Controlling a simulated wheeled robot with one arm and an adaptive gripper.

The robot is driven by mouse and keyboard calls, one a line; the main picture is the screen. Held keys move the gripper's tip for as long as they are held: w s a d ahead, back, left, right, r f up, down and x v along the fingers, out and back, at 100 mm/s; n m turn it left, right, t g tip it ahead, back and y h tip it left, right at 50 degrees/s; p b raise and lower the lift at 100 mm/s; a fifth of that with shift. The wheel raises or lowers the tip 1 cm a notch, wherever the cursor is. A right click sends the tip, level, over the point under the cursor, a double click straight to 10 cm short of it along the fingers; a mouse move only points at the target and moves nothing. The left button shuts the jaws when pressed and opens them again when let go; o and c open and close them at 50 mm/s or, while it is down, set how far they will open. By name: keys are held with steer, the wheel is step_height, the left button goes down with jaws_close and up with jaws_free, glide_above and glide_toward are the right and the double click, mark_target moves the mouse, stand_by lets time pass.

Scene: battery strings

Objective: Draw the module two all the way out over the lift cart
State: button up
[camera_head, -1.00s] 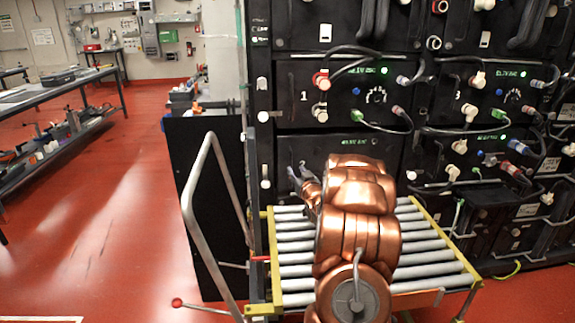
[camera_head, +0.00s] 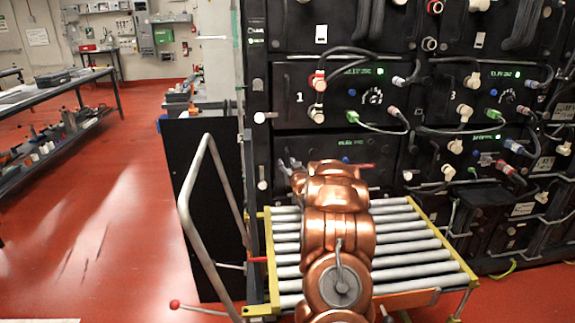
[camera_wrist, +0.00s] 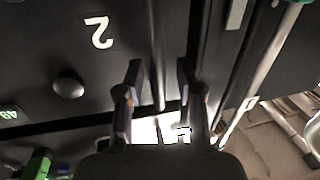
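Module two (camera_head: 292,148) is the black unit in the rack's lower left, under the unit marked 1. It appears seated in the rack, and my arm hides much of its front. In the wrist view its face (camera_wrist: 45,55) carries an upside-down white 2 and a round dark knob. My gripper (camera_wrist: 160,72) is close to this face, beside the 2. Its two fingers stand apart, and I see nothing clearly clamped between them. The lift cart (camera_head: 410,237), with grey rollers and a yellow frame, stands in front of the rack below module two, partly behind my arm.
Cables and plugs hang across the neighbouring modules (camera_head: 490,95). The cart's bent grey push handle (camera_head: 188,215) rises at its left, before a black panel (camera_head: 205,230). A workbench (camera_head: 60,100) stands at far left. Red floor (camera_head: 110,240) between is open.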

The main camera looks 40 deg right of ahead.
jaws_close()
stand_by(0.8)
